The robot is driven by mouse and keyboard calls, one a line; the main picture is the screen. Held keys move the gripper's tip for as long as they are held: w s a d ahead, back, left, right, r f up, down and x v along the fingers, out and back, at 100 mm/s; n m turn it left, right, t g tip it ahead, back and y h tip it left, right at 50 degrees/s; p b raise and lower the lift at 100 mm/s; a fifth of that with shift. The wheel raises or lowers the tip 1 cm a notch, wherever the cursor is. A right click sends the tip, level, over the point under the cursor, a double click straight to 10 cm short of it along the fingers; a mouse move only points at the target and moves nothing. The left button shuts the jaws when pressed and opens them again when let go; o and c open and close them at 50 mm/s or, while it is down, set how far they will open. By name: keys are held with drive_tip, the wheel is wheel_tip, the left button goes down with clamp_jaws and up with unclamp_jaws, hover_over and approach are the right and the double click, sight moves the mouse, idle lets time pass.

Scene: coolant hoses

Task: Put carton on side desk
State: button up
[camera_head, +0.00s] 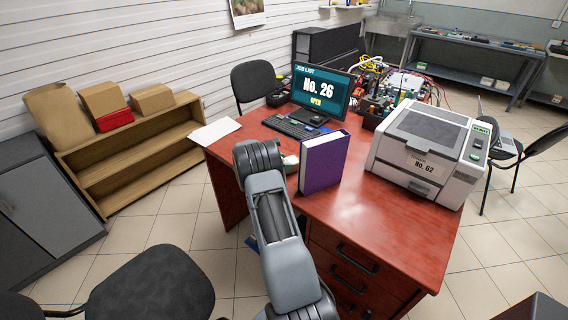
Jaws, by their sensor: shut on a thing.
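Two closed brown cartons, a left one (102,98) and a right one (152,100), sit on top of the wooden shelf at the left. I cannot tell which carton the task means. A red-topped desk (392,217) fills the middle, and my arm reaches up in front of its left part. My gripper is hidden behind my own arm, so its jaws and anything in them do not show. A small patch of blue (251,242) shows at the arm's left edge, too covered to identify.
A purple binder (325,161) stands upright on the desk, close to the right of my arm. A printer (428,150), monitor (320,90) and keyboard (289,124) take up more desktop. A dark chair (152,286) is at front left. Tiled floor (172,231) lies clear before the shelf.

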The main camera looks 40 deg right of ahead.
drive_tip(key=shift+f, duration=0.15)
drive_tip(key=o, duration=0.9)
drive_tip(key=shift+o, duration=0.2)
